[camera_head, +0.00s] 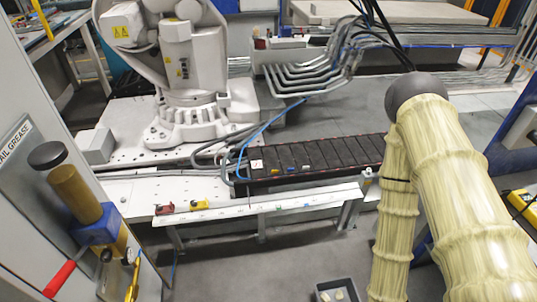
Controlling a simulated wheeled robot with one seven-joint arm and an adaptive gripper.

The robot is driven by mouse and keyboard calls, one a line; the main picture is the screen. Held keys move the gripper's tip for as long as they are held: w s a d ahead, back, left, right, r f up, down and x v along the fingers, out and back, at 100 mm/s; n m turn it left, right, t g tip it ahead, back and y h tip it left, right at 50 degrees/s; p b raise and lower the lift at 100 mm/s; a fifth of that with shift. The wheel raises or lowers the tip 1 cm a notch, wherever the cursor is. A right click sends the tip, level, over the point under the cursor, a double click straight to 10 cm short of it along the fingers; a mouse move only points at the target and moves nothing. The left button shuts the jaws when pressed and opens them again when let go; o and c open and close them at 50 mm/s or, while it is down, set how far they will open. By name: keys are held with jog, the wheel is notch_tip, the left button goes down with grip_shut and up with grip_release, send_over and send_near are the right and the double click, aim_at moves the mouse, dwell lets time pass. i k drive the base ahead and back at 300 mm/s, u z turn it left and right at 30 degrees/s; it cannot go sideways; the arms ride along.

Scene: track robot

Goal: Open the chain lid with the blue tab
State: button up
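The black segmented cable chain (340,152) lies along the white bench in the middle of the head view. Its lids form a row of dark flat panels, and they look closed. Several tiny coloured tabs sit along its near edge.
A white robot arm (190,70) stands behind the bench. Blue and grey cables (243,150) loop at the chain's left end. A red item (165,209) and a yellow item (199,205) lie on the front ledge (240,212). A grey bin (338,291) sits on the floor below.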

aim_at(286, 160)
jog(key=u, duration=0.6)
jog(key=i, duration=0.7)
jog(key=u, duration=0.5)
jog(key=i, duration=0.75)
jog(key=z, duration=0.75)
jog(key=i, duration=0.55)
jog(key=z, duration=0.5)
